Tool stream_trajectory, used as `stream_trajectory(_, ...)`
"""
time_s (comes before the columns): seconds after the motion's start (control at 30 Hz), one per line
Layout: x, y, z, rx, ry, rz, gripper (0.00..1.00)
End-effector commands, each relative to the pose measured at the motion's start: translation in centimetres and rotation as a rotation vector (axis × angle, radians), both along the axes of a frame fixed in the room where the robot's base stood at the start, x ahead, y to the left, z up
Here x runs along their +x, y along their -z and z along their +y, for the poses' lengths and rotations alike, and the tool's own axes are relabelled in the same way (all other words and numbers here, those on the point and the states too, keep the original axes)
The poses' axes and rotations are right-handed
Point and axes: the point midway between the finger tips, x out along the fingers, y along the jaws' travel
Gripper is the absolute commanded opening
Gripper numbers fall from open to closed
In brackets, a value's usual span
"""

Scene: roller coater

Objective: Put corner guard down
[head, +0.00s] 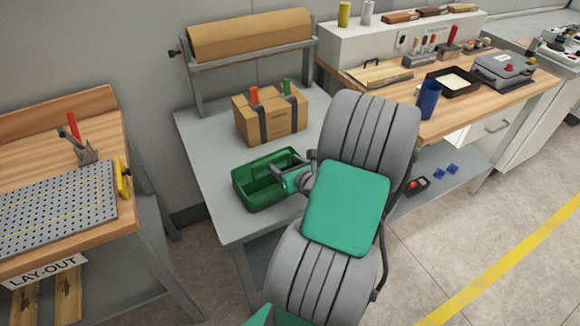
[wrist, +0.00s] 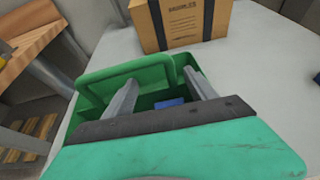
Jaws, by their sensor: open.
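A small blue piece (wrist: 170,103), which may be the corner guard, lies inside the green open tote (wrist: 92,98) in the wrist view. Its full shape is hidden by my fingers and the tote. The tote (head: 240,190) stands on the grey table near its front edge in the head view. My gripper (wrist: 160,78) is open, its two fingers reaching down over the tote on either side of the blue piece. Nothing is seen between the fingertips. In the head view, my gripper (head: 284,165) is at the tote's right side, partly hidden by my arm.
A strapped cardboard box (head: 270,118) stands behind the tote on the grey table (head: 205,140), with an orange and a green piece at its straps. A paper roll rack (head: 250,40) is at the back. Small blue pieces (head: 445,170) lie on a lower shelf at right.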

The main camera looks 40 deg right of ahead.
Motion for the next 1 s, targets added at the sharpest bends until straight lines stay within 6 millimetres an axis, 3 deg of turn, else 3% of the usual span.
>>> stream_trajectory(0.07,0.0,-1.3,0.0,-0.002,0.0,0.0,0.67)
stream_trajectory(0.4,-8.0,-4.5,2.0,-0.003,0.009,-0.003,0.67)
stream_trajectory(0.6,-10.3,-5.5,2.9,-0.003,0.002,-0.002,0.67)
stream_trajectory(0.73,-10.6,-5.7,3.1,-0.005,-0.003,-0.003,0.67)
stream_trajectory(0.83,-9.7,-5.3,4.3,-0.056,-0.076,0.041,0.67)
stream_trajectory(0.93,-7.7,-4.4,7.7,-0.225,-0.304,0.166,0.67)
stream_trajectory(1.0,-6.3,-3.4,11.1,-0.417,-0.552,0.28,0.67)
